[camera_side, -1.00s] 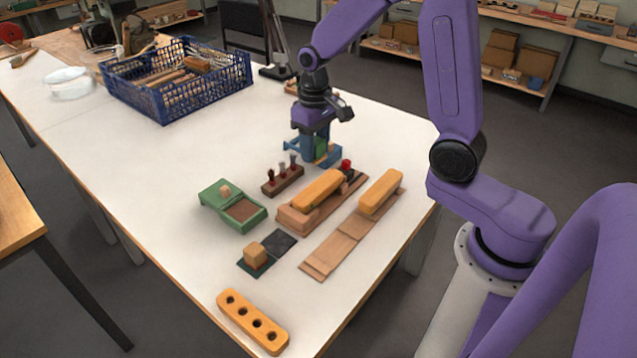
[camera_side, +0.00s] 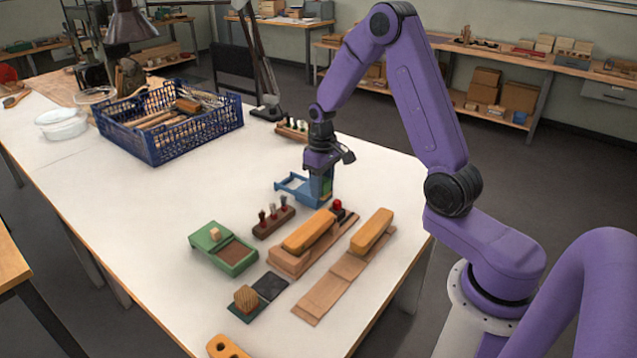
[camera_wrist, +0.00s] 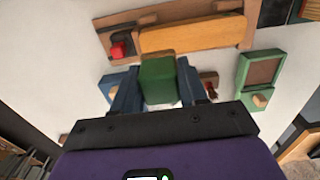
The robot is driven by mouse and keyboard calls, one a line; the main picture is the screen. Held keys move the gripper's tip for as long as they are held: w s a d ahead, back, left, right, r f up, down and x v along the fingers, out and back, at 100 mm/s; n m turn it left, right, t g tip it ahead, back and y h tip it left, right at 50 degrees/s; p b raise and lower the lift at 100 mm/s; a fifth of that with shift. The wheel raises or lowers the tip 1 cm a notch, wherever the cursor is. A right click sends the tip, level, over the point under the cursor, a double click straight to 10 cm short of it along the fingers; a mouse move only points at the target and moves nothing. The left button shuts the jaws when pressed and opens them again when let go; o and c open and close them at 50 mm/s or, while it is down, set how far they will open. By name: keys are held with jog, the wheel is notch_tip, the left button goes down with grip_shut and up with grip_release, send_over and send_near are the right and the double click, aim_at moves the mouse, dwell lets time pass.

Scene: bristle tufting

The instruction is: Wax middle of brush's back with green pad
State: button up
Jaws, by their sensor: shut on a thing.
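My gripper (camera_side: 320,190) is shut on the green pad, low over the table beside the blue tray (camera_side: 290,183). In the wrist view the green pad (camera_wrist: 158,80) sits as a block between the two blue fingers of my gripper (camera_wrist: 156,84). In the side view only a sliver of the pad shows. The brush (camera_side: 310,232), with a yellow-orange back, lies lengthwise in a wooden holder (camera_side: 284,262). Its long back also shows ahead of the pad in the wrist view (camera_wrist: 195,35). The pad is apart from the back in the side view.
A red knob (camera_side: 338,204) stands at the holder's far end. A dark rack with several small tufts (camera_side: 273,222) stands left of the holder. A second yellow-orange block (camera_side: 372,230) lies on a board to the right. A green box (camera_side: 222,248) and a blue crate (camera_side: 170,135) stand leftward.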

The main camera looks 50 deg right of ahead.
aim_at(322, 217)
jog(key=shift+f, duration=3)
jog(key=shift+a+f, duration=0.45)
jog(key=shift+f, duration=0.2)
jog(key=shift+a, duration=4.85)
jog(key=shift+d, duration=5.3)
jog(key=shift+r, duration=4.05)
jog(key=shift+f, duration=0.1)
